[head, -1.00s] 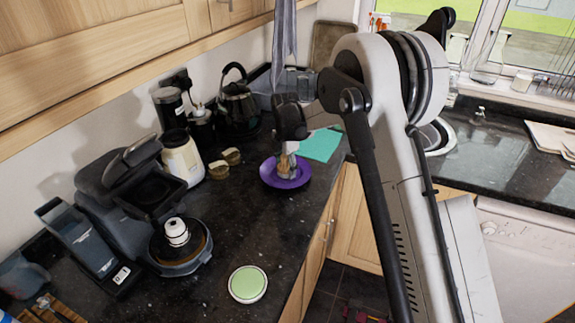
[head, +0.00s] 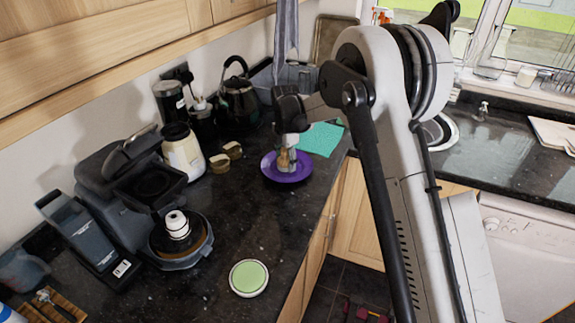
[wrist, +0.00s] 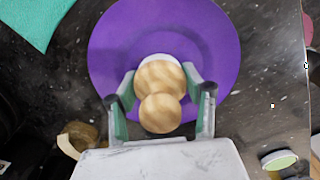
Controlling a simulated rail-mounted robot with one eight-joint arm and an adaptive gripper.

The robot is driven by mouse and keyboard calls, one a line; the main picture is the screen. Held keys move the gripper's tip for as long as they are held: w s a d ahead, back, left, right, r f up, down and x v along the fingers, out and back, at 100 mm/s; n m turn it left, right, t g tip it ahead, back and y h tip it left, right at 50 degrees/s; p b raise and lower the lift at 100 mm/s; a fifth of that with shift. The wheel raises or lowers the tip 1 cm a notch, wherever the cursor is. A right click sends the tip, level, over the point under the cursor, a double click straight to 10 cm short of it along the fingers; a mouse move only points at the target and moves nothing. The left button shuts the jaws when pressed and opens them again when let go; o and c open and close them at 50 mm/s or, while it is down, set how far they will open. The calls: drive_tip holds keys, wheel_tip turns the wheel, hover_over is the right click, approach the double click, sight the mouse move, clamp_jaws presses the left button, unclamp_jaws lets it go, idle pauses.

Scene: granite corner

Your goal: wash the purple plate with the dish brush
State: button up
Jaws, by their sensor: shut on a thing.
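The purple plate (head: 296,174) lies flat on the dark granite counter, and it fills the upper middle of the wrist view (wrist: 207,45). My gripper (head: 286,163) is above the plate, pointing down. In the wrist view my gripper (wrist: 161,100) is shut on the dish brush (wrist: 160,112), which has a round wooden handle top. The brush (head: 284,158) stands roughly upright over the plate's middle. A white part shows just beyond the wood; the bristles are hidden, so I cannot tell if they touch the plate.
A teal cloth (head: 321,139) lies behind the plate. A green-topped round dish (head: 248,278) is near the counter's front edge. The counter between is clear.

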sight(281, 154)
drive_tip(key=shift+w+a+f, duration=0.1)
drive_tip(key=shift+w+a, duration=0.2)
drive_tip(key=shift+a, duration=0.3)
drive_tip(key=shift+w+a+r, duration=0.1)
drive_tip(key=shift+a+r, duration=0.1)
drive_tip(key=shift+r, duration=0.1)
wheel_tip(281, 154, up, 2)
drive_tip(key=shift+d+r, duration=0.1)
drive_tip(key=shift+r, duration=0.1)
drive_tip(key=shift+r+p, duration=0.95)
drive_tip(key=shift+r, duration=1.65)
